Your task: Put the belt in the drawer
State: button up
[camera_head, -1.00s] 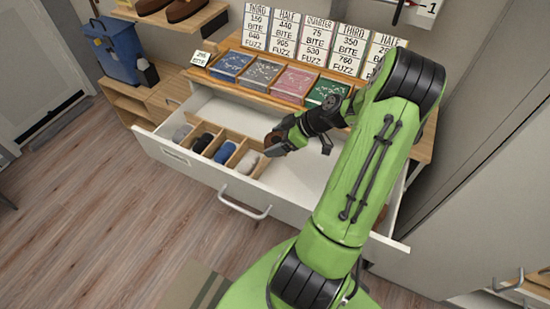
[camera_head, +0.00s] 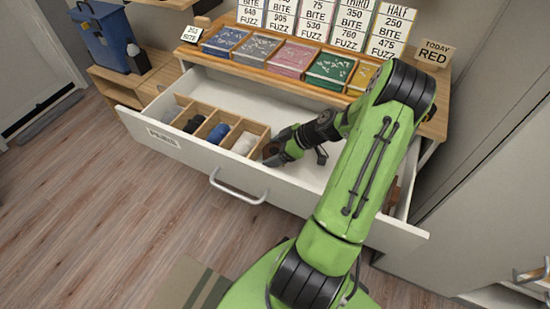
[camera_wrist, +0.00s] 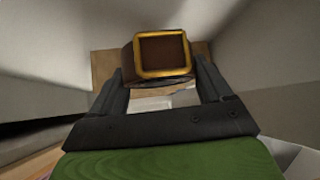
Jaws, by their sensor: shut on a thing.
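The belt (camera_wrist: 162,54) is a brown roll with a gold square buckle, held between the fingers of my gripper (camera_wrist: 160,88) in the wrist view. In the head view my gripper (camera_head: 271,155) is inside the open white drawer (camera_head: 290,193), just right of the wooden divider box (camera_head: 259,131). The belt shows there only as a small dark brown patch (camera_head: 271,149) at the fingertips. I cannot tell whether it touches the drawer floor.
The divider box holds several rolled socks, including a blue roll (camera_head: 218,133) and a white one (camera_head: 244,144). Card boxes (camera_head: 290,60) and price signs stand on the desktop above. A brown item (camera_head: 393,194) shows at the drawer's right end, partly hidden by my arm.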

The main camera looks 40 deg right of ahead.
notch_tip(320, 180, down, 4)
jog(key=shift+r+b, duration=0.25)
jog(key=shift+b, duration=0.25)
jog(key=o, duration=1.1)
jog(key=shift+r, duration=0.15)
jog(key=p+v, duration=0.3)
jog(key=v, duration=0.9)
jog(key=w+a+r+m+g+h, duration=0.1)
jog(key=a+r+g+h, duration=0.1)
jog(key=a+r, duration=0.6)
jog(key=w+a+r+m+g+h, duration=0.1)
jog(key=w+a+r+g+h, duration=0.3)
jog(key=a, duration=0.6)
jog(key=s+a+r+m+t, duration=0.1)
jog(key=s+a+r, duration=0.1)
jog(key=s+a, duration=0.1)
jog(key=s+a+r+m+t, duration=0.1)
jog(key=s+a+r+m, duration=0.1)
jog(key=s, duration=0.4)
jog(key=s+a+r+m+t+y, duration=0.1)
jog(key=s+a+r+t, duration=0.1)
jog(key=s+a+r, duration=0.2)
jog(key=shift+s+a+m, duration=0.3)
jog(key=shift+a, duration=0.05)
